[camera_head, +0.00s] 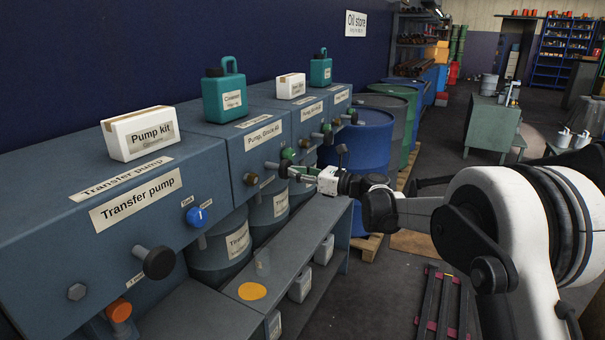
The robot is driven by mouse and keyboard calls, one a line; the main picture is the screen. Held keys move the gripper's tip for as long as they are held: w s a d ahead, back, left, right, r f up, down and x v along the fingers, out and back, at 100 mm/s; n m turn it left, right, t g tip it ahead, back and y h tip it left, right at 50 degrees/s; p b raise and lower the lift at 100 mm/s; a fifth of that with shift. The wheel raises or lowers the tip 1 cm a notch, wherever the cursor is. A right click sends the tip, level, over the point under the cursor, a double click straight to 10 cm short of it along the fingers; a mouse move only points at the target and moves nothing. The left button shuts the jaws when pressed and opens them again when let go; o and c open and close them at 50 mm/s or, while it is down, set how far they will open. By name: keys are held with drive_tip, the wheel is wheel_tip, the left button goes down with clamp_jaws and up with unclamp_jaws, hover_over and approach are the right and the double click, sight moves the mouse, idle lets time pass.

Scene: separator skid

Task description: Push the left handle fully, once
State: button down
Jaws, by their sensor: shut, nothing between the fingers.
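The nearest grey pump cabinet, labelled "Transfer pump" (135,200), has a black round handle (158,262) on a short rod that sticks out of its front at the left. A second dark handle (283,169) on a short rod sticks out of the cabinet beyond it. My gripper (293,173) is shut and empty, with its tips right at that second handle. I cannot tell whether they touch it. The arm reaches in from the right. The gripper is well apart from the nearest black handle.
A blue knob (196,217), an orange knob (119,310), an olive knob (250,180) and a green knob (288,153) stick out nearby. A low shelf (300,255) runs below. Blue drums (372,165) stand beyond.

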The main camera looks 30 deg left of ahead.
sight(280, 168)
drive_tip(key=shift+a, duration=0.1)
drive_tip(key=a+b, duration=0.2)
drive_tip(key=a, duration=0.3)
drive_tip(key=shift+s+f, duration=0.1)
drive_tip(key=shift+s, duration=0.05)
drive_tip(key=shift+a, duration=0.2)
idle(0.5)
drive_tip(key=d+b, duration=0.1)
drive_tip(key=d, duration=1.3)
drive_tip(key=shift+w+b, duration=0.35)
drive_tip(key=shift+b, duration=0.05)
idle(0.3)
